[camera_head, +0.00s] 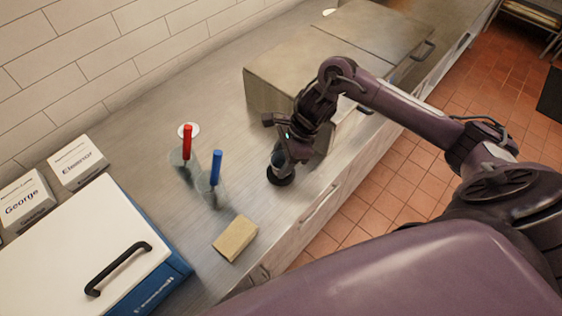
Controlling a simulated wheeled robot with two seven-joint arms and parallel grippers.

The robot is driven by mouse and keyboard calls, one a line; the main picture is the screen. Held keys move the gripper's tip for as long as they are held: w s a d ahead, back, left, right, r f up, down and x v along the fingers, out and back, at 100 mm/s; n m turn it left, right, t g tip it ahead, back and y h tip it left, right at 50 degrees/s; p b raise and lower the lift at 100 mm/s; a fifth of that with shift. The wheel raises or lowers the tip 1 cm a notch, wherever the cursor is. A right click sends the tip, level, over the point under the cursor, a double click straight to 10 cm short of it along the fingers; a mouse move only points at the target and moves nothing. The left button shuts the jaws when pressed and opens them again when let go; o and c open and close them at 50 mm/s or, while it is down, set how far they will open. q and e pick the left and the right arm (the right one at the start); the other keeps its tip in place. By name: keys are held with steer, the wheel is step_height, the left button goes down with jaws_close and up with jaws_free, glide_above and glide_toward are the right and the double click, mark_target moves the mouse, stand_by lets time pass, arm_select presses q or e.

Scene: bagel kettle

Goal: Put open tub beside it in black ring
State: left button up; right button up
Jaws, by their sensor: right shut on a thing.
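My right gripper (284,142) reaches in from the right and points down over the counter. It is shut on a small grey-blue tub (280,158), mostly covered by the fingers. The black ring (281,179) lies on the counter directly under the tub. The tub's lower end overlaps the ring in the picture; I cannot tell whether it rests inside or is just above. My left gripper is not in view.
Two clear cups, one with a red stick (187,142) and one with a blue stick (216,167), stand left of the gripper. A tan block (235,238) lies nearer. A white-lidded blue box (80,255) fills the lower left. A large metal box (270,92) stands behind.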

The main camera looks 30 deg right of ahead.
step_height(320, 180, down, 2)
steer(key=shift+f, duration=0.25)
steer(key=o, duration=0.9)
steer(key=shift+r, duration=0.1)
steer(key=shift+o, duration=0.2)
steer(key=shift+r, duration=0.1)
steer(key=b+v, duration=0.1)
steer(key=v, duration=1.1)
